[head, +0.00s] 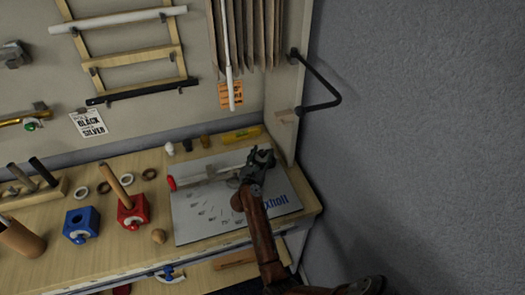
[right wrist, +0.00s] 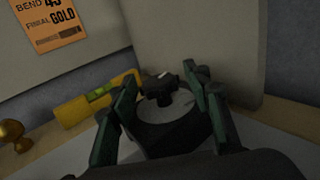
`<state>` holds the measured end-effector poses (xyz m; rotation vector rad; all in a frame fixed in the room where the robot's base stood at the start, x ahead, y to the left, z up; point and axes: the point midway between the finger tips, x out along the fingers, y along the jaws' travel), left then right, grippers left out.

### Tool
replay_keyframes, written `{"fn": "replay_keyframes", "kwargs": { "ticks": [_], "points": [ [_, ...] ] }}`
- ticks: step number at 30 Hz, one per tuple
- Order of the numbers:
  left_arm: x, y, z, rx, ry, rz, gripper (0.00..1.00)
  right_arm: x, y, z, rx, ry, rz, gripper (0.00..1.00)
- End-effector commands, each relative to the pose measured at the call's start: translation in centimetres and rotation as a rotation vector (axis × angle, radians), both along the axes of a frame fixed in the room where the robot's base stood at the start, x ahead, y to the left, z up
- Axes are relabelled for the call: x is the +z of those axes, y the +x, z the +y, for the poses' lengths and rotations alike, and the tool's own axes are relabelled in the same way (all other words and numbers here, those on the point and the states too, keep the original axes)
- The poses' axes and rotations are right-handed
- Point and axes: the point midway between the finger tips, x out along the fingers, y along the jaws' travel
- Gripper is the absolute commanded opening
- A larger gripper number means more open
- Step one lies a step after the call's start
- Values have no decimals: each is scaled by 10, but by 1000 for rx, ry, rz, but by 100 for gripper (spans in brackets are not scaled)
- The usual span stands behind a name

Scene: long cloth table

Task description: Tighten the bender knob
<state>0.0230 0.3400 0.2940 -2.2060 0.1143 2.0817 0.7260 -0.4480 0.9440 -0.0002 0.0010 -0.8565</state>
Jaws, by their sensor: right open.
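The bender stands on a white board (head: 190,222) at the right end of the table. Its pale arm (head: 205,173) ends in a red tip (head: 171,183) at the left. My right gripper (head: 259,158) is over the bender's right end, at the back of the board, and hides that end in the head view. In the right wrist view the gripper (right wrist: 166,78) is open, with its green-lined fingers on either side of the dark bender knob (right wrist: 161,92). The knob sits over a round grey disc (right wrist: 180,122). I cannot tell whether a finger touches it. My left gripper is out of view.
A yellow level (head: 240,134), also in the right wrist view (right wrist: 95,102), lies behind the board. A side panel (head: 286,110) with a black bracket (head: 325,90) rises close to the gripper's right. Blue (head: 81,224) and red (head: 132,211) blocks stand to the left.

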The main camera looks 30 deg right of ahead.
Motion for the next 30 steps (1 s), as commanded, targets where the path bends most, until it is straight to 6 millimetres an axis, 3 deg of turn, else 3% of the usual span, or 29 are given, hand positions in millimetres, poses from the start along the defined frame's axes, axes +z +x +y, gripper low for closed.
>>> {"fn": "replay_keyframes", "kwargs": {
  "ticks": [16,21,30],
  "points": [
    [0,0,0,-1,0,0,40,87,0,0,-1,0,-3,44],
    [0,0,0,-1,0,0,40,98,0,0,0,0,-1,44],
    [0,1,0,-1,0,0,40,99,0,0,0,-1,-1,44]
  ]
}}
